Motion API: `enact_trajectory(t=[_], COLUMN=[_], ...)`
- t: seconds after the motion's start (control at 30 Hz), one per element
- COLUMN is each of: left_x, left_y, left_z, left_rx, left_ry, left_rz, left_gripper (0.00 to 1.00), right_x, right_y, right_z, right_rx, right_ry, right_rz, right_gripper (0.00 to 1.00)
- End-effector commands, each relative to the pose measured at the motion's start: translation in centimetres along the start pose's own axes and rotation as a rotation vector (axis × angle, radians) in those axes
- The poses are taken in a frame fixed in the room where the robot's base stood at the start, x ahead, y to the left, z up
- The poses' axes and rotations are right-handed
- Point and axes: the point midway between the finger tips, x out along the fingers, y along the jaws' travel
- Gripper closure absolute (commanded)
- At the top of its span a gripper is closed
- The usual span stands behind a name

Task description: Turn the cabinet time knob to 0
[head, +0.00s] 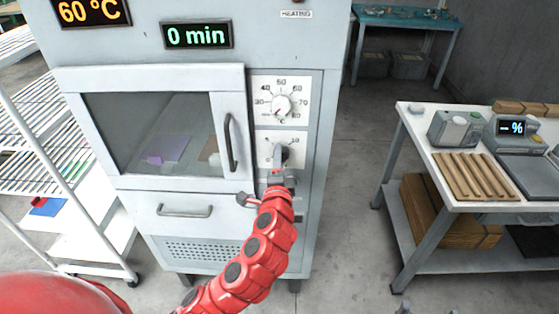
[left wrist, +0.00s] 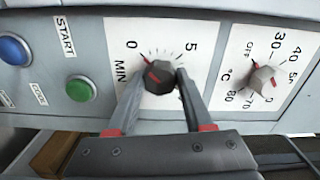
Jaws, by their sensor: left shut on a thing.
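The time knob (left wrist: 160,77) is a dark knob with a red mark on the cabinet's white MIN dial, which is printed 0 and 5. In the left wrist view its red mark leans up and left, toward the 0 side. My left gripper (head: 278,168) is at this knob, with one finger on each side, shut on it; the fingers also show in the left wrist view (left wrist: 160,84). In the head view the gripper hides part of the dial. The cabinet's time display (head: 197,36) reads 0 min. Grey tips at the bottom right edge may be my right gripper (head: 428,308).
The temperature knob (head: 281,106) is above the time knob. A display (head: 90,12) reads 60 °C. The cabinet door (head: 155,125) is shut, its handle (head: 231,142) close by. A worktable (head: 420,130) stands right.

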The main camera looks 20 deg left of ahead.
Motion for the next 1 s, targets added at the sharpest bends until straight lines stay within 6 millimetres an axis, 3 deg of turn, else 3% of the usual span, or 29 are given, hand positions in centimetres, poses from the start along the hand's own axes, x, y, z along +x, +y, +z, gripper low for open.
enact_trajectory(t=[0.1, 0.13, 0.3, 0.73, 0.87, 1.0], left_x=[0.0, 0.0, 0.0, -1.0, -3.0, -6.4], left_y=[0.0, 0.0, 0.0, 0.2, 0.3, 0.1], left_z=[0.0, 0.0, 0.0, 0.1, 0.0, -0.1], left_rx=[-0.001, -0.001, -0.001, 0.001, 0.001, 0.002], left_ry=[0.0, 0.0, 0.0, -0.001, 0.002, 0.004], left_rz=[0.0, 0.001, 0.0, 0.001, 0.001, 0.003], left_gripper=[1.0, 0.47, 0.19, 0.19, 0.19, 0.19], right_x=[0.0, 0.0, 0.0, -0.3, -0.8, -0.5], right_y=[0.0, 0.0, 0.0, 0.0, 0.0, 0.0], right_z=[0.0, 0.0, 0.0, 0.1, 0.1, 0.1], right_rx=[0.0, 0.0, 0.0, 0.0, 0.0, 0.0], right_ry=[0.0, 0.0, 0.0, 0.0, 0.0, 0.0], right_rz=[0.0, 0.0, 0.0, 0.0, 0.0, 0.0], right_gripper=[0.19, 0.19, 0.19, 0.19, 0.19, 0.19])
